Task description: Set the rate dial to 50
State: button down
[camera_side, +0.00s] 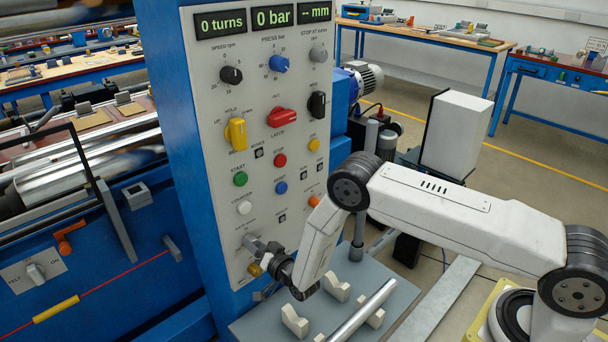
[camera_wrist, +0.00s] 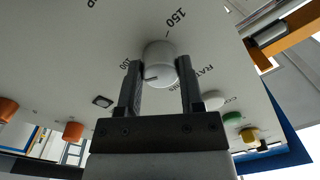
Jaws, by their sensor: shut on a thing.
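The rate dial (camera_wrist: 160,60) is a light grey round knob on the control panel (camera_side: 207,110). In the wrist view it sits between my two fingertips, with "150" above it, a partly hidden number at its left and lettering starting "RAT" at its right. A short dark line shows on the knob's lower left edge. My gripper (camera_side: 259,249) is at the lower part of the panel in the side view, shut on the dial, and hides most of it there. The fingers (camera_wrist: 160,72) lie on the knob's left and right sides in the wrist view.
Close by on the panel are a white button (camera_side: 244,208), a green button (camera_side: 240,179) and an orange one (camera_side: 314,201). Below my gripper, a grey plate (camera_side: 385,278) carries pale blocks and a metal rod (camera_side: 362,310). The winder's rollers (camera_side: 75,165) stand at the left.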

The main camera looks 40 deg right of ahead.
jog(key=n+h, duration=0.1)
jog(key=n, duration=2.1)
jog(key=shift+d, duration=0.1)
jog(key=shift+n, duration=0.3)
jog(key=shift+c, duration=1.2)
grip_release()
jog(key=shift+s, duration=0.1)
jog(key=s, duration=0.7)
jog(key=shift+s+r, duration=0.2)
jog(key=shift+s, duration=0.1)
